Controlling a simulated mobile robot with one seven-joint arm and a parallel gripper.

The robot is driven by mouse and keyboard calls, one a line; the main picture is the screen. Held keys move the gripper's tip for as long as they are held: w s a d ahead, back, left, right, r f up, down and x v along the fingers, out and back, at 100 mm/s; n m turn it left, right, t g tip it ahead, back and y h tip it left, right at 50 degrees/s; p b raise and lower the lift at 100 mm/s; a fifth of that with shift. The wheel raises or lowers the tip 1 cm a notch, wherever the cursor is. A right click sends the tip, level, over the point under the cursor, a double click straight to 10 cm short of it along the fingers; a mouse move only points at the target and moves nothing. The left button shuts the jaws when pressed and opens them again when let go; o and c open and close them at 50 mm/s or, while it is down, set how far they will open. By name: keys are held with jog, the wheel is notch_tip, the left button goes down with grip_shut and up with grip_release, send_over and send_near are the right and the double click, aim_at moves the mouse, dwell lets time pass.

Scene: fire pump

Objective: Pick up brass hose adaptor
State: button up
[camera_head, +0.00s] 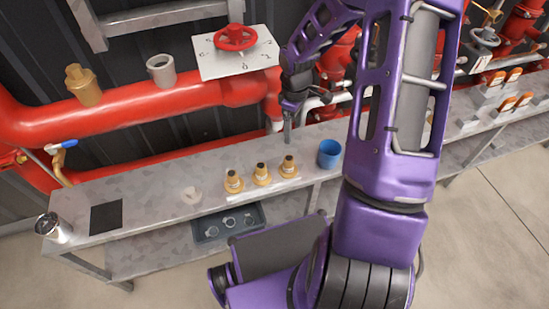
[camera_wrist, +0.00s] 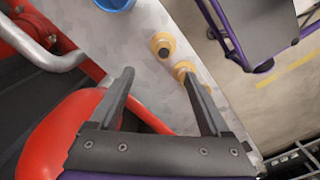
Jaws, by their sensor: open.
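Three brass fittings with dark tops stand upright in a row on the grey metal bench: a left one (camera_head: 233,182), a middle one (camera_head: 261,174) and a right one (camera_head: 288,167). A larger brass fitting (camera_head: 83,86) sits on the red pipe at the upper left. I cannot tell for sure which is the hose adaptor. My gripper (camera_head: 288,138) is open and empty, pointing down behind the row. In the wrist view my gripper (camera_wrist: 156,73) has its fingers apart. One brass fitting (camera_wrist: 163,46) shows beyond them, and another (camera_wrist: 184,70) is partly hidden by the right finger.
A blue cup (camera_head: 329,154) stands right of the row. A white part (camera_head: 191,195), a dark plate (camera_head: 106,217) and a metal cup (camera_head: 53,228) are further left on the bench. A thick red pipe (camera_head: 165,97) runs behind. A dark bin (camera_head: 228,222) sits below.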

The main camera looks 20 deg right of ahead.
aim_at(289, 164)
jog(key=f+b, duration=0.1)
jog(key=f, duration=1)
jog(key=f+b, duration=0.1)
jog(key=f, duration=0.5)
jog(key=shift+s+a+f+b, duration=0.1)
jog(key=shift+a+f+b, duration=0.15)
jog(key=shift+a+b, duration=0.1)
grip_shut()
